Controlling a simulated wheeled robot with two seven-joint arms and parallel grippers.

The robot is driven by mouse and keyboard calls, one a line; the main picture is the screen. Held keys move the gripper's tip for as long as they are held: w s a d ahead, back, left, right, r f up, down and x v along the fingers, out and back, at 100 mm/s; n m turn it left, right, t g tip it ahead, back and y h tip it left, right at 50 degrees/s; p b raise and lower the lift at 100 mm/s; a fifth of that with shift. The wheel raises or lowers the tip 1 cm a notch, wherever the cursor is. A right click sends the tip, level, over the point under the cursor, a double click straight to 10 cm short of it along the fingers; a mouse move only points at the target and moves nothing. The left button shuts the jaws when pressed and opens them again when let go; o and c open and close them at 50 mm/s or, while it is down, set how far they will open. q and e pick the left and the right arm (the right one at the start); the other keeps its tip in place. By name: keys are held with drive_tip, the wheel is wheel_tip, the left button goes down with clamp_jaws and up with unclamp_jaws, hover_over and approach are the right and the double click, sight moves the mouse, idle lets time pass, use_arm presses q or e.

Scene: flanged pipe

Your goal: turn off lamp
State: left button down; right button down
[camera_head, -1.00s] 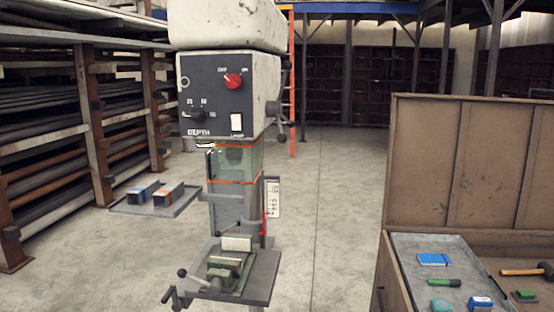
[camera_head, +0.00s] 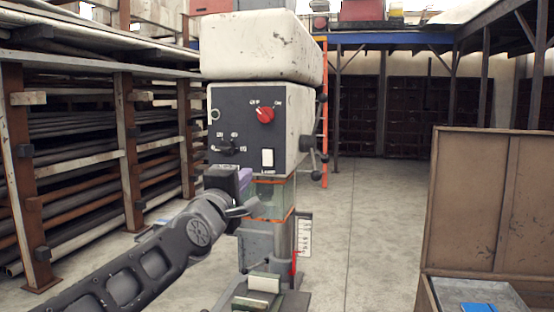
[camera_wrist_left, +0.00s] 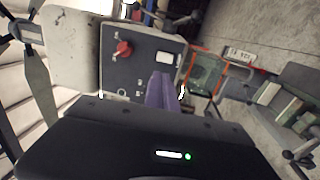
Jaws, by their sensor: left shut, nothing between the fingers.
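The drill press has a dark control panel (camera_head: 232,131) with a white lamp switch (camera_head: 267,158) at its lower right, above the label. A red rotary knob (camera_head: 265,115) sits higher on the panel. My left gripper (camera_head: 246,178) is in front of the panel's lower edge, left of and a little below the lamp switch. Its purple fingers (camera_wrist_left: 160,90) are shut and empty in the left wrist view, pointing at the panel. The lamp switch (camera_wrist_left: 165,57) shows just beyond the fingertips there; I cannot tell whether they touch. My right gripper is not in view.
The transparent guard with orange edges (camera_head: 272,198) hangs below the panel. A vise (camera_head: 262,288) is on the press table. The floor between press and cabinet is clear.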

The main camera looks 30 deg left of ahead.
sight(267, 151)
use_arm(q)
drive_tip(key=shift+w+f, duration=0.1)
drive_tip(key=shift+w, duration=0.05)
drive_tip(key=p+x, duration=0.3)
drive_tip(key=x, duration=1.1)
drive_tip(key=r+g+p, duration=0.1)
drive_tip(key=p, duration=0.5)
drive_tip(key=shift+w+r, duration=0.1)
drive_tip(key=shift+r, duration=0.2)
drive_tip(key=shift+f+b, duration=0.25)
drive_tip(key=shift+b, duration=0.1)
drive_tip(key=shift+a, duration=0.1)
